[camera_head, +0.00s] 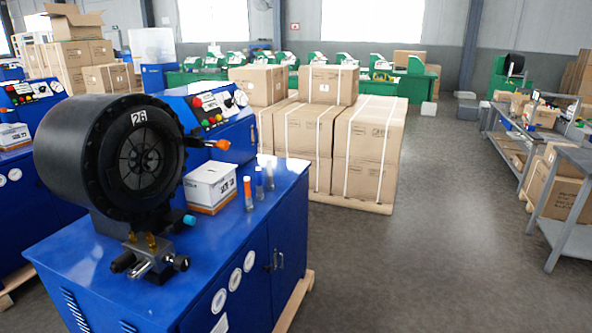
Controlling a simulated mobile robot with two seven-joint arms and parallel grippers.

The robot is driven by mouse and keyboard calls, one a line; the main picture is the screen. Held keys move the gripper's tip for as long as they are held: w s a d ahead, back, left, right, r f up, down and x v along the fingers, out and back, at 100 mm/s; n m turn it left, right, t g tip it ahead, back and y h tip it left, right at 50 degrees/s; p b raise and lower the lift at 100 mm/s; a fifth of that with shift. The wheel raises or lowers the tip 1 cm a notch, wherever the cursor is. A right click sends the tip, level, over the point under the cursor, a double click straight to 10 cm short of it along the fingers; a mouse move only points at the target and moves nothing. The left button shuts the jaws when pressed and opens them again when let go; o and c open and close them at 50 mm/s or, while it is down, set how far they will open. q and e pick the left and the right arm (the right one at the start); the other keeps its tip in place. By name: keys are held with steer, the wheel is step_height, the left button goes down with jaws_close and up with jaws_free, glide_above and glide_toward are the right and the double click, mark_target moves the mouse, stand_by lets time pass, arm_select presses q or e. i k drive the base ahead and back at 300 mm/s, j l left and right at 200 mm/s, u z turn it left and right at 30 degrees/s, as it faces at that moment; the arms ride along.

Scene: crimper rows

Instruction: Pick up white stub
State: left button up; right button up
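Several small upright stubs stand on the blue top of the crimper cabinet. One has an orange upper part and a pale lower part (248,193). To its right are two slimmer, pale grey-blue stubs, a nearer one (259,184) and a farther one (270,178). No stub is plainly white, and I cannot tell which one is the white stub. Neither of my grippers is in view.
The black crimper head (110,160) marked 26 stands left of the stubs. A white-and-brown box (210,186) sits close to their left, before the control panel (217,110). Stacked cartons (305,140) stand behind the cabinet. Grey floor (430,230) is clear to the right.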

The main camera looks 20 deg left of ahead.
mark_target(270, 186)
steer(key=i+l+u, duration=0.2)
steer(key=i, duration=0.45)
steer(key=i+u, duration=0.2)
steer(key=i, duration=0.45)
steer(key=i+l+u, duration=0.1)
steer(key=i+u, duration=0.15)
steer(key=u, duration=0.15)
steer(key=i+l+u, duration=0.2)
steer(key=u, duration=0.2)
steer(key=i+l+u, duration=0.2)
steer(key=u, duration=0.2)
steer(key=i+l+u, duration=0.15)
steer(key=l+u, duration=0.25)
steer(key=i+l+u, duration=0.1)
steer(key=l+u, duration=0.3)
steer(key=j, duration=0.1)
